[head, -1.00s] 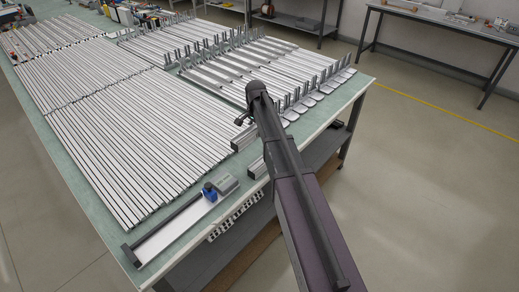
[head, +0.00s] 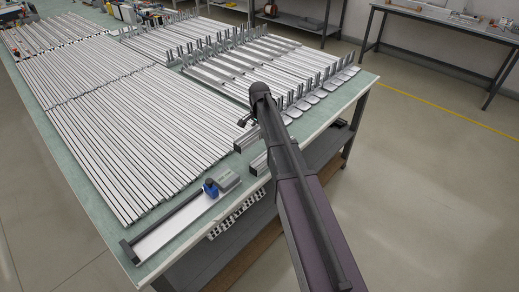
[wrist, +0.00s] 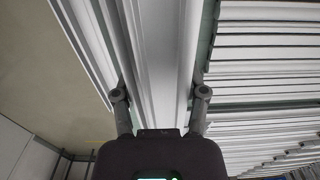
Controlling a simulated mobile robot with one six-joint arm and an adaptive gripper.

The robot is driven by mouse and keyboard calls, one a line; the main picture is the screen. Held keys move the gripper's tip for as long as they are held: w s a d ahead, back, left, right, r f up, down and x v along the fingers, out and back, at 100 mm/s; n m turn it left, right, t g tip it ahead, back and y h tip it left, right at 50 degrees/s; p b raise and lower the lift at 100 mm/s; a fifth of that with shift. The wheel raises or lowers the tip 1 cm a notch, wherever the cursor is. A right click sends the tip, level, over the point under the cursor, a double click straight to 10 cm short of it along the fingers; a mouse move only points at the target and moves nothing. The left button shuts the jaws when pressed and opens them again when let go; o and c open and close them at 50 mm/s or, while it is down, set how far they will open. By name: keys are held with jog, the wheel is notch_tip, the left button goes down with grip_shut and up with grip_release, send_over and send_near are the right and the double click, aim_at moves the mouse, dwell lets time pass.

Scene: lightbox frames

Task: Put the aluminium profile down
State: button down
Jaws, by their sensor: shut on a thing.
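The aluminium profile (wrist: 158,50) is a long, pale, grooved bar running up the middle of the wrist view. My gripper (wrist: 160,92) has one finger on each side of it and is shut on it. In the head view my arm reaches over the near right corner of the bench and hides the fingers. Short pale profile ends (head: 247,139) show left of the arm there; I cannot tell which belongs to the held bar. Whether the held bar touches the surface under it is also unclear.
The green-topped bench (head: 92,215) carries long rows of profiles (head: 130,130). Upright grey brackets (head: 300,92) stand close behind my arm. A stop gauge (head: 165,232) with a blue part lies at the front edge. Bare bench top shows between it and the profile ends.

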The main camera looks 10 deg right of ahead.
aim_at(259, 149)
jog(key=shift+f+b, duration=1.35)
jog(key=shift+f, duration=0.4)
jog(key=shift+f+b, duration=1.85)
jog(key=shift+f, duration=0.05)
jog(key=shift+f, duration=0.1)
jog(key=shift+c, duration=0.6)
grip_release()
notch_tip(259, 149, up, 12)
jog(key=p, duration=1.2)
